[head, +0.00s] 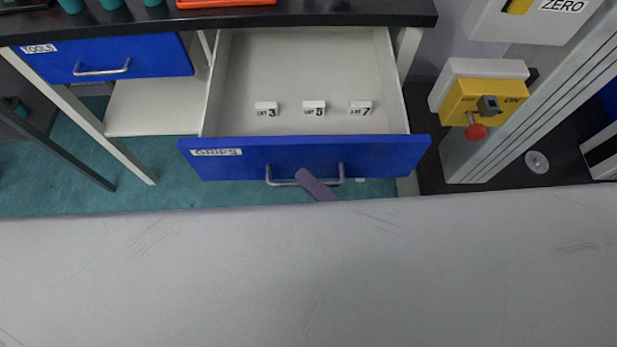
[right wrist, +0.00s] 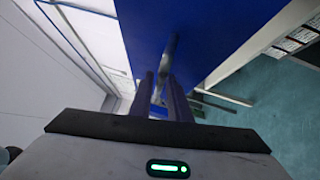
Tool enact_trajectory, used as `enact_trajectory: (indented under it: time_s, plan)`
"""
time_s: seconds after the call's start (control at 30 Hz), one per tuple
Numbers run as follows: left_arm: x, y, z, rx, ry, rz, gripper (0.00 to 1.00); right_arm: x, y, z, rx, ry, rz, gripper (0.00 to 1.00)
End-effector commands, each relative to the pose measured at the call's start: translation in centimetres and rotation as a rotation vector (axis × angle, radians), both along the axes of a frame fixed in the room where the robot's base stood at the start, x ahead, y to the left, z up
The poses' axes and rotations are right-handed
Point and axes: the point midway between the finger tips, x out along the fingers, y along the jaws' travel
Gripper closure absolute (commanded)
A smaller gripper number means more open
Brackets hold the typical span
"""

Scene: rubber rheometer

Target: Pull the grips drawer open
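The grips drawer (head: 305,158) has a blue front with a GRIPS label and stands well out from under the dark bench top in the head view. Its metal handle (head: 285,182) runs along the front and also shows in the right wrist view (right wrist: 168,55). My right gripper (head: 303,176) is at the handle, and one purple finger shows there. In the right wrist view its two fingers (right wrist: 162,82) lie on either side of the handle bar and look closed on it. My left gripper is not in view.
White blocks marked 3, 5 and 7 (head: 314,107) stand in the drawer. The shut tools drawer (head: 105,55) is to the left. A yellow switch box with a red knob (head: 483,105) is at the right. An orange tray (head: 225,3) lies on the bench top (head: 330,13).

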Motion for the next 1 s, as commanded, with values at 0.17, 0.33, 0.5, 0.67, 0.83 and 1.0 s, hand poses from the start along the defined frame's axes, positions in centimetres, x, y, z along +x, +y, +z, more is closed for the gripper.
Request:
enact_trajectory:
  time_s: [0.17, 0.33, 0.5, 0.67, 0.83, 1.0]
  plan:
    - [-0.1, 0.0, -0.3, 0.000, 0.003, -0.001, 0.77, -2.5, -2.3, -0.7, -0.003, 0.004, 0.000, 0.84]
    - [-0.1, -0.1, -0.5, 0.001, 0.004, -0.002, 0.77, -4.9, -4.5, -1.1, -0.003, 0.004, -0.001, 0.84]
    - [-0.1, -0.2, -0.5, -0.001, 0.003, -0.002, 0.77, -6.3, -6.0, -1.2, -0.001, 0.001, 0.000, 0.84]
    - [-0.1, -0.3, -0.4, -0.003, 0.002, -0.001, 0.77, -6.8, -6.4, -1.2, -0.001, -0.001, 0.000, 0.84]
    - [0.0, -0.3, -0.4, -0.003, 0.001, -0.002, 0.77, -6.8, -6.4, -1.2, 0.000, -0.001, -0.001, 0.84]
    - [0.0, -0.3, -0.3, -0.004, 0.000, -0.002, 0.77, -6.7, -6.4, -1.2, -0.001, -0.001, -0.001, 0.84]
